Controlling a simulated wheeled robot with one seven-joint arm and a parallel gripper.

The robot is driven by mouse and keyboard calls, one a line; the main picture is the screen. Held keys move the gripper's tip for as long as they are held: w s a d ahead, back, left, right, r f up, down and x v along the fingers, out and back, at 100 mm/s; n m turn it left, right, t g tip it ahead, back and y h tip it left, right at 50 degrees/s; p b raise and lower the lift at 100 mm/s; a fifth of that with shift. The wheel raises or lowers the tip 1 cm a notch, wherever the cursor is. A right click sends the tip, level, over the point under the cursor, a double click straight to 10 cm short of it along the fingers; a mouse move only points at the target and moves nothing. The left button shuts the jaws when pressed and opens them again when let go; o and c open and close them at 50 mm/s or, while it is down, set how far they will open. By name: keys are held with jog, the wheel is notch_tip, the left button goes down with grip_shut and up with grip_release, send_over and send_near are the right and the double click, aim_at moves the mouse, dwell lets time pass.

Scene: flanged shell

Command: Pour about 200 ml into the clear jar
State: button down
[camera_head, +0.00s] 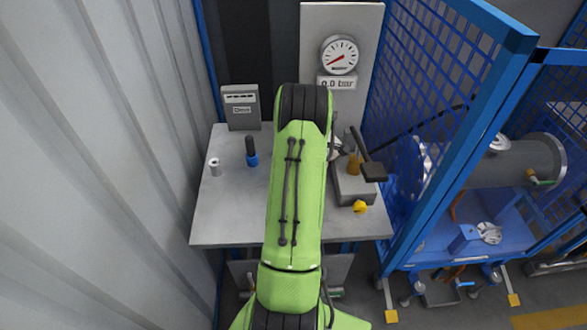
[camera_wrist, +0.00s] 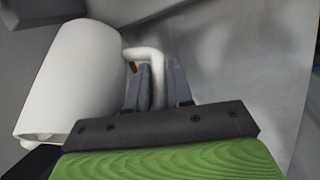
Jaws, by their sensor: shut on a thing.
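A white cylindrical vessel (camera_wrist: 75,75) with a loop handle (camera_wrist: 155,58) fills the left of the wrist view. My gripper (camera_wrist: 160,88) is shut on this handle, one finger on each side of it. The vessel leans in the picture, with its lower end towards the bottom left; I cannot see its contents. In the head view my green arm reaches over the workbench (camera_head: 230,222) and hides my gripper and the vessel. I cannot make out a clear jar in either view; the arm covers the middle of the bench.
On the bench are a grey box (camera_head: 241,108), a small metal cylinder (camera_head: 214,168), a black-and-blue handled tool (camera_head: 251,152), a block with a lever (camera_head: 352,188) and a yellow knob (camera_head: 360,207). A gauge (camera_head: 339,55) stands behind. Blue mesh fencing (camera_head: 440,65) closes the right.

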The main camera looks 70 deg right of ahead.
jog(key=shift+w+d+f+g+h+p, duration=0.1)
jog(key=shift+w+f+g+h+p, duration=0.05)
jog(key=shift+g+h+p, duration=0.35)
jog(key=shift+b, duration=0.3)
jog(key=shift+s+f+g+h+b, duration=0.25)
jog(key=shift+g+h+b, duration=0.35)
jog(key=shift+b, duration=0.4)
jog(key=shift+d+f+b, duration=0.1)
jog(key=shift+f+b, duration=0.15)
jog(key=shift+b, duration=0.3)
jog(key=shift+r+g+h+b, duration=0.4)
jog(key=shift+g+h+b, duration=0.45)
jog(key=shift+b, duration=0.25)
jog(key=shift+s+d+f+g+h+b, duration=0.15)
jog(key=shift+f+g+h+b, duration=0.4)
jog(key=shift+b, duration=1.4)
jog(key=shift+w+a+r+g+h+b, duration=0.2)
jog(key=shift+a+r+g+h+b, duration=0.05)
jog(key=shift+r+g+h+b, duration=0.15)
